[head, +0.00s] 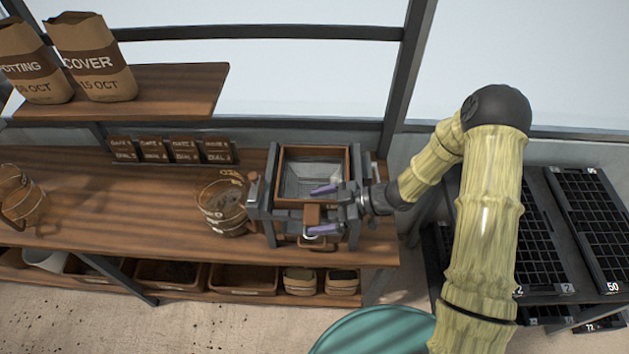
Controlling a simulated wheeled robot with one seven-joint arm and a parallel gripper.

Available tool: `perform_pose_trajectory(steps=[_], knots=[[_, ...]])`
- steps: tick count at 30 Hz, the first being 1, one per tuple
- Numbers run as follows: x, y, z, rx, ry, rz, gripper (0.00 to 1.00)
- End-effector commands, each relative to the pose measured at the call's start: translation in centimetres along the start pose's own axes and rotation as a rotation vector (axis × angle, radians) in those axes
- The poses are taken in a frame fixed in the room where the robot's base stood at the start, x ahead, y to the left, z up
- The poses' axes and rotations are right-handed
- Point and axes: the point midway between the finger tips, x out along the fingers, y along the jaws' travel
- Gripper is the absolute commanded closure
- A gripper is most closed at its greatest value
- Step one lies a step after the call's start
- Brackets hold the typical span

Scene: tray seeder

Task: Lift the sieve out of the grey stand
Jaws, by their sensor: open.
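The sieve (281,172) is a square brown wooden frame with grey mesh inside, seated in the grey stand (270,234) on the wooden bench. A brown block, seemingly the sieve's handle, sticks out at its near side. My gripper (317,210) reaches in from the right, its two purple-tipped fingers apart. One finger is on the far side of the block and one on the near side. I cannot tell whether they touch it. My gripper hides part of the stand's front and the sieve's near edge.
Paper bags (92,58) sit on a raised shelf (175,90). Black cell trays (590,215) lie at right. The bench's left middle is clear.

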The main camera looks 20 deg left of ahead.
Motion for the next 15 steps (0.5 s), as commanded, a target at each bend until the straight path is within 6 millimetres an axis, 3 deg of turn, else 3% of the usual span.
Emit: perform_pose_trajectory(steps=[6, 12, 15], knots=[[-0.03, 0.00, -0.01, 0.000, 0.000, 0.000, 0.08], [-0.04, 0.00, -0.01, 0.000, 0.000, 0.000, 0.47], [-0.04, 0.02, -0.06, -0.001, 0.001, 0.000, 0.62]])
